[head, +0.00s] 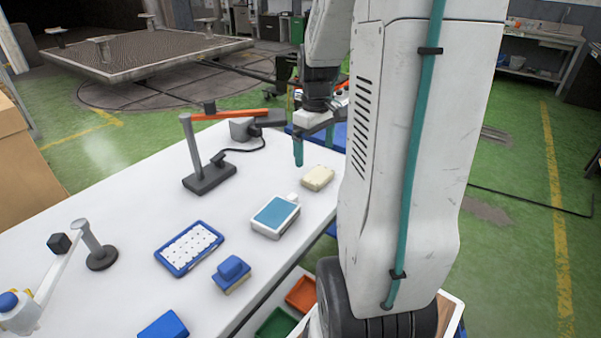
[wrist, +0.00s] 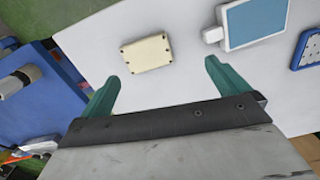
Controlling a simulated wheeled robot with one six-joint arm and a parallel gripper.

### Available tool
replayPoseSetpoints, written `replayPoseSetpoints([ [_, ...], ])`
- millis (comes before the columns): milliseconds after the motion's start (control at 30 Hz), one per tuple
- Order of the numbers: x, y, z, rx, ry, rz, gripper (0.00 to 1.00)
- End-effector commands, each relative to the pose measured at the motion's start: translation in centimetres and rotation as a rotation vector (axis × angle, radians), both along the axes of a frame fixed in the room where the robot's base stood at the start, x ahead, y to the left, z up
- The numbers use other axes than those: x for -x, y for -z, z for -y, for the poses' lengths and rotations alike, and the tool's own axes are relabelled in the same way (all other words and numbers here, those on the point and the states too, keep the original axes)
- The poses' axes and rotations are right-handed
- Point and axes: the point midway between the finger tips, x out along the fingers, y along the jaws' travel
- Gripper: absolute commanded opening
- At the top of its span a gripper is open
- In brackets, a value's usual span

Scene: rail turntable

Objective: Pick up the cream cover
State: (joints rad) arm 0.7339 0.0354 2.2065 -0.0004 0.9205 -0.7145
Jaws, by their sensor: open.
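The cream cover (head: 317,178) is a small rounded rectangular block lying flat on the white table. In the wrist view the cream cover (wrist: 146,53) shows small dark dots near its corners and lies beyond the fingertips, left of the middle of the gap. My gripper (head: 313,148) is open and empty, above the table's far right end and apart from the cover. Its two teal fingers are spread in the wrist view (wrist: 161,74).
A white device with a blue face (head: 275,215) lies near the cover. A dark stand with an orange arm (head: 208,172) rises behind. A blue-framed tray (head: 189,248) and a blue-handled block (head: 232,273) lie further forward. Bare white table surrounds the cover.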

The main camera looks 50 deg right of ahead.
Motion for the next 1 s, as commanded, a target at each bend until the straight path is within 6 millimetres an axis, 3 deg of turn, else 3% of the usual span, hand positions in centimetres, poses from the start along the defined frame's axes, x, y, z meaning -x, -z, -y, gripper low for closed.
replayPoseSetpoints([
  [100, -0.2, 1.1, 2.3, 0.007, -0.055, 0.010, 1.00],
  [200, -0.3, 2.0, 2.9, 0.011, -0.080, 0.014, 1.00],
  [700, -0.5, 8.3, 2.5, 0.011, -0.083, 0.014, 1.00],
  [1000, -0.5, 9.0, 2.5, 0.013, -0.083, 0.016, 1.00],
])
